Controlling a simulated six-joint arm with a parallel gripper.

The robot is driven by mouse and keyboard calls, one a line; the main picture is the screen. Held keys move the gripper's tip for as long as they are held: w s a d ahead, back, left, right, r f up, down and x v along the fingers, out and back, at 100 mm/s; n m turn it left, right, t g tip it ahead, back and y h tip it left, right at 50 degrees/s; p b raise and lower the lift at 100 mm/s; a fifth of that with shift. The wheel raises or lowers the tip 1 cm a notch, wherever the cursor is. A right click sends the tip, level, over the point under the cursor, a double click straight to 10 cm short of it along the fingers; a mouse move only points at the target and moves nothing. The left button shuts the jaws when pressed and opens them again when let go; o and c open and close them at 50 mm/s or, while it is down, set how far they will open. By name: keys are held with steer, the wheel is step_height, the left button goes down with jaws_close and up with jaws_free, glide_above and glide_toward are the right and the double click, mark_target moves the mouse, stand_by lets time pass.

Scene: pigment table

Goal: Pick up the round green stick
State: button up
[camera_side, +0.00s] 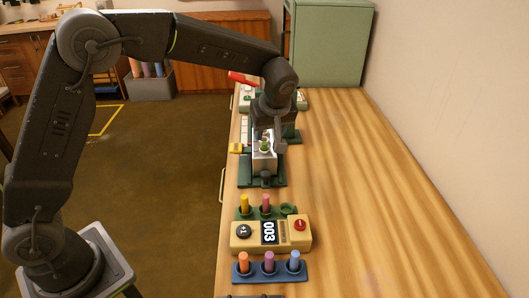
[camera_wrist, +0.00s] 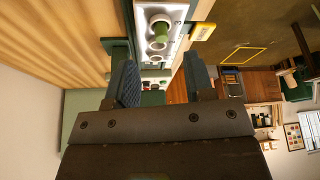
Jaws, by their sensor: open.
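The round green stick (camera_side: 264,145) stands in a silver metal block (camera_side: 264,164) on a dark green base. In the wrist view the stick (camera_wrist: 161,31) shows end-on in a round hole of the block, beyond my fingertips. My gripper (camera_wrist: 160,65) is open, with nothing between its two fingers. In the side view my gripper (camera_side: 268,132) is at the block, close to the stick. The arm hides part of the block's far side, and I cannot tell the exact gap to the stick.
A yellow tag (camera_side: 236,148) sticks out left of the block. Nearer stand a green rack (camera_side: 288,210) with yellow and pink sticks, a tan counter box (camera_side: 243,241) and a blue rack (camera_side: 281,275) with several sticks. A red handle (camera_side: 243,78) is behind. The table's right side is clear.

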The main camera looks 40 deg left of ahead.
mark_target(265, 143)
steer(key=x, duration=0.6)
steer(key=shift+a+f, duration=0.15)
steer(key=shift+a, duration=0.1)
jaws_close()
